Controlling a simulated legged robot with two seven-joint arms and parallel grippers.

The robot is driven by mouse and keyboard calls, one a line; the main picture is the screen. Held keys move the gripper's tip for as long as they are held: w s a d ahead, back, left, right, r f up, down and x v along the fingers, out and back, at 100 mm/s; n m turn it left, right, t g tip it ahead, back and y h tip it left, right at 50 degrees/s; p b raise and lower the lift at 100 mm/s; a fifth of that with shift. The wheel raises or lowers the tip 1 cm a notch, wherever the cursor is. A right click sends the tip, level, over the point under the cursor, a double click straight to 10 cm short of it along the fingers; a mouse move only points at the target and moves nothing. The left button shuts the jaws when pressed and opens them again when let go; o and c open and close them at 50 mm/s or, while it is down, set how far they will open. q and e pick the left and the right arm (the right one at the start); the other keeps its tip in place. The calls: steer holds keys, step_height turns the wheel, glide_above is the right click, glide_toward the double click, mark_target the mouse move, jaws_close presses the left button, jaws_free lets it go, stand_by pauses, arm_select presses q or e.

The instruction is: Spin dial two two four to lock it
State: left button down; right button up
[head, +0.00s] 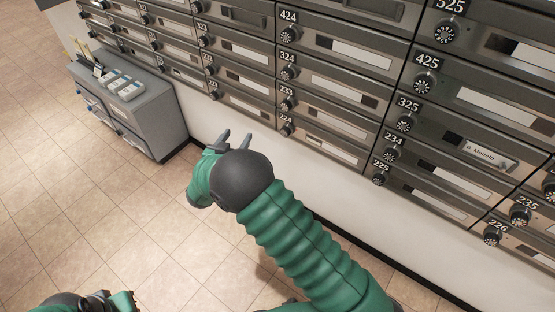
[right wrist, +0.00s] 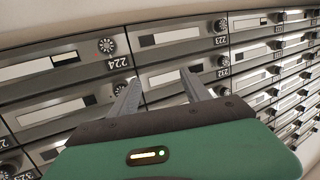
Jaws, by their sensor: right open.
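Dial 224 (head: 286,131) is a round black knob with light marks, under its number plate on the lowest row of mailboxes in the head view. In the right wrist view, where the scene is upside down, the dial (right wrist: 106,46) is at upper left above its number. My right gripper (head: 236,142) is open and empty, left of the dial and apart from it. In the right wrist view its two fingers (right wrist: 160,78) point at the mailbox fronts, right of and below the dial. Part of my left gripper (head: 122,300) shows at the bottom left edge; its jaws are unclear.
Mailbox doors with similar dials surround it, including dial 234 (head: 392,154) and dial 225 (head: 379,179). A grey cabinet (head: 150,100) with small items on top stands at the left against the wall. The tiled floor (head: 90,210) is clear.

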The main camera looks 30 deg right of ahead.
step_height(320, 180, down, 7)
steer(key=s+m+g+h+b, duration=0.1)
steer(key=s+g+h+b, duration=0.1)
steer(key=h, duration=0.1)
steer(key=m+g+h+b, duration=0.2)
steer(key=b, duration=0.6)
glide_toward(283, 134)
steer(key=x, duration=0.7)
steer(key=shift+d, duration=0.35)
steer(key=shift+w+d+r, duration=0.1)
steer(key=shift+w+d, duration=0.05)
steer(key=shift+d, duration=0.1)
arm_select(q)
steer(key=s+x, duration=0.3)
steer(key=x, duration=1)
steer(key=shift+f, duration=0.55)
steer(key=shift+a, duration=0.1)
arm_select(e)
steer(key=shift+c, duration=0.3)
jaws_close()
